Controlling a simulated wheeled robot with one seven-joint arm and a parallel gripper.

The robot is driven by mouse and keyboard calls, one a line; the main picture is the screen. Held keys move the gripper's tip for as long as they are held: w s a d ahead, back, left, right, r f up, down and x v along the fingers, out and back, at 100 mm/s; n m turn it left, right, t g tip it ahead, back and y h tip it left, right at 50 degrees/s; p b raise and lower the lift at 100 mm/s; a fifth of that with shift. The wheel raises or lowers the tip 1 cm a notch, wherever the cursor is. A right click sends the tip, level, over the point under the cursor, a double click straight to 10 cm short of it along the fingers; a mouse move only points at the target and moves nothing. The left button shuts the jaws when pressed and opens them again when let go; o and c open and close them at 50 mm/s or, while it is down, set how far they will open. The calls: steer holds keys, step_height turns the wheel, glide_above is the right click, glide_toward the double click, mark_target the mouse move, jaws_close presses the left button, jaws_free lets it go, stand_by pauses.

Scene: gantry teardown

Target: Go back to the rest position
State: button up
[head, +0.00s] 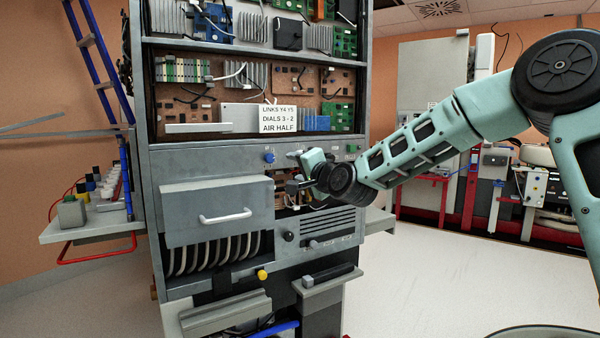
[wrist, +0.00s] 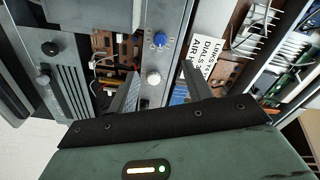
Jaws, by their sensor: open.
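My gripper (head: 296,186) is at the front of the grey cabinet (head: 210,158), near the panel with the dials, at the end of my outstretched arm. In the wrist view my gripper (wrist: 163,85) has its two fingers apart, with nothing held between them. A white knob (wrist: 153,77) and a blue knob (wrist: 160,39) show on the panel beyond the fingertips. The blue knob also shows in the head view (head: 269,157). I cannot tell whether a finger touches the panel.
A drawer (head: 215,212) with a white handle juts out left of my gripper. A label (head: 277,118) reads "LINKS Y4 Y5, DIALS 3 - 2, AIR HALF". A yellow knob (head: 262,275) and a lower ledge (head: 326,283) stick out below. Open floor (head: 430,280) lies to the right.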

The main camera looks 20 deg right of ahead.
steer(key=shift+s+d, duration=0.1)
steer(key=shift+s, duration=0.3)
steer(key=s+a+f+n+g+y+p, duration=0.1)
steer(key=s+a+f+n+g+p, duration=0.3)
steer(key=s+a, duration=0.5)
steer(key=s+a+f+n+g+y+p, duration=0.15)
steer(key=s+a+f+n+g, duration=0.4)
steer(key=s, duration=0.55)
steer(key=s+d+n+g+h+p, duration=0.2)
steer(key=s+n+g+h, duration=0.1)
steer(key=s, duration=1.1)
steer(key=s+d+n+g+h+p, duration=0.2)
steer(key=s+n+g, duration=0.3)
steer(key=s, duration=0.9)
steer(key=shift+s+d+f+n+h+p, duration=0.15)
steer(key=shift+d+f+n+h+p, duration=0.3)
steer(key=shift+n+p, duration=0.1)
